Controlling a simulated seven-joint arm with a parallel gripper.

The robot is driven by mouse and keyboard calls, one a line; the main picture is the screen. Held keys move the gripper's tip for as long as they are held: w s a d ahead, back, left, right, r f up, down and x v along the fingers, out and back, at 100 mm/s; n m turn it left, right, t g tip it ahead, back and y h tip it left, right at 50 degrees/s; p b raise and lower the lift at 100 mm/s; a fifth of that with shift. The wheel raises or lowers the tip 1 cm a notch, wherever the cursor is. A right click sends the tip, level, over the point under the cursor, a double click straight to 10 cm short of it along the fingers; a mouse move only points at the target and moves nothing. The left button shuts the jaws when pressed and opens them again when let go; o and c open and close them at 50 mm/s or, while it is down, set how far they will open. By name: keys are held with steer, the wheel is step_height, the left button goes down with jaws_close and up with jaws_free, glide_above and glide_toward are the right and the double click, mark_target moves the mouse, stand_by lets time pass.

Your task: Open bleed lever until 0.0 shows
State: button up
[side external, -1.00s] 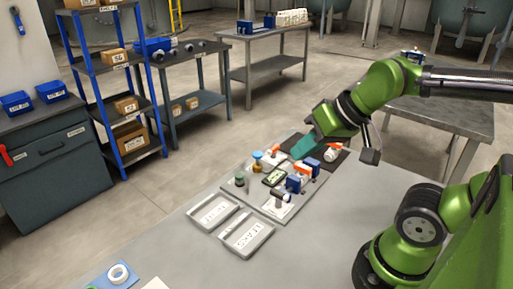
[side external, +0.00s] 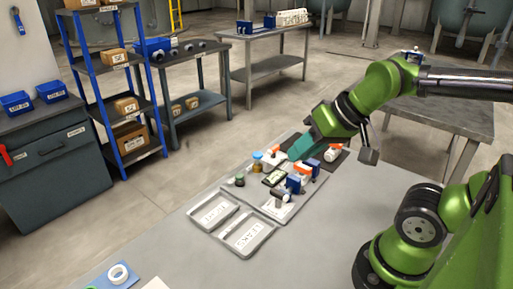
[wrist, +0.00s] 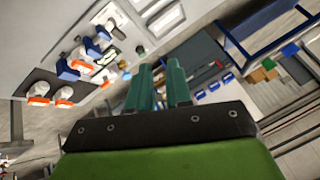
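My gripper (wrist: 160,88) has two teal fingers, parted by a narrow gap with nothing visible between them. In the side view, my gripper (side external: 294,152) hangs above the back of a grey fixture board (side external: 290,208). The board carries a dark-framed display (side external: 274,178), which also shows in the wrist view (wrist: 106,58). Its digits are too small to read. Blue blocks and orange-red handles stand around it, including one orange handle (wrist: 80,65) by the blue blocks. I cannot tell which part is the bleed lever. No contact with the gripper is visible.
Two labelled grey trays (side external: 216,214) and (side external: 247,238) lie in front of the board. White fittings with orange parts (wrist: 38,100) sit on a dark mat (wrist: 55,85). A roll of white tape (side external: 118,273) lies near the front. The table's right side is clear.

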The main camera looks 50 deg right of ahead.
steer(key=o, duration=0.4)
steer(key=w+d, duration=0.1)
steer(key=w+d+f+g, duration=0.1)
steer(key=w, duration=0.1)
steer(key=shift+m, duration=0.4)
steer(key=m+g+h, duration=0.2)
steer(key=m+g, duration=0.4)
steer(key=m, duration=0.7)
glide_above(274, 147)
step_height(274, 147, down, 3)
step_height(274, 147, down, 16)
steer(key=shift+a, duration=0.1)
jaws_close()
